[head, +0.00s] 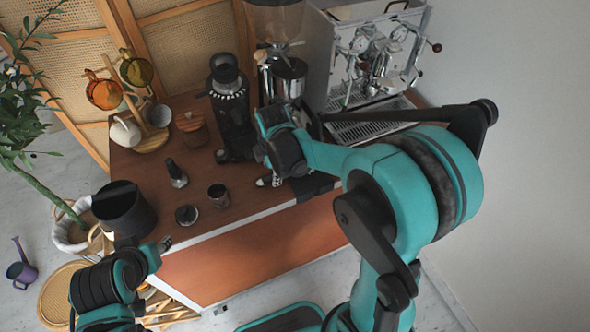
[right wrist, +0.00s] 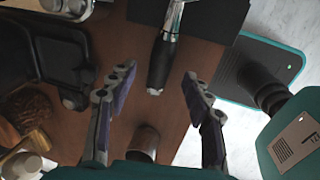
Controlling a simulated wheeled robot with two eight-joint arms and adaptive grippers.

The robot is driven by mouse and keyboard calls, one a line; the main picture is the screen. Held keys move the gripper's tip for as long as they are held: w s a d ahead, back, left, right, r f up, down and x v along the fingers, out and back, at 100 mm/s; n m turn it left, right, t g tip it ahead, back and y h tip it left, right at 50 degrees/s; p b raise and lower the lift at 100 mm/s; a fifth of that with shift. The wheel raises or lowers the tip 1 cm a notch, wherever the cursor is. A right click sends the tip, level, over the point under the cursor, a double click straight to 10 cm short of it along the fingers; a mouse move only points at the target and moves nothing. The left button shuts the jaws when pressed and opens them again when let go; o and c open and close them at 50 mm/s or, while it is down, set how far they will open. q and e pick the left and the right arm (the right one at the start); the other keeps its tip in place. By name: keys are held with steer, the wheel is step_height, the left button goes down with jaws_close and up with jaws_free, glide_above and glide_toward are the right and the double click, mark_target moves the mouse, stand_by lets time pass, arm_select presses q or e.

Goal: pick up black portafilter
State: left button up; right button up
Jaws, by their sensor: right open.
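The black portafilter shows in the right wrist view, its black handle (right wrist: 160,64) pointing down the picture and its chrome neck (right wrist: 173,17) running up to the top edge. My right gripper (right wrist: 159,76) is open, with one finger on each side of the handle's end and a visible gap to both. In the head view my right gripper (head: 275,180) is over the counter's front right part, and the arm largely hides the portafilter. My left gripper (head: 160,246) is low at the counter's left front corner; its jaw state is unclear.
A black grinder (head: 232,105) and an espresso machine (head: 370,60) stand at the back. A small cup (head: 218,195), a tamper (head: 176,173) and a black bin (head: 124,208) are on the left. A black mat (head: 311,188) lies near the front edge. A mug tree (head: 150,137) stands farther left.

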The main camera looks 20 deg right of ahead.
steer(key=f, duration=0.1)
steer(key=f+b, duration=0.1)
steer(key=f, duration=0.1)
steer(key=shift+w+f, duration=0.15)
steer(key=shift+w, duration=0.2)
jaws_close()
steer(key=shift+r, duration=0.2)
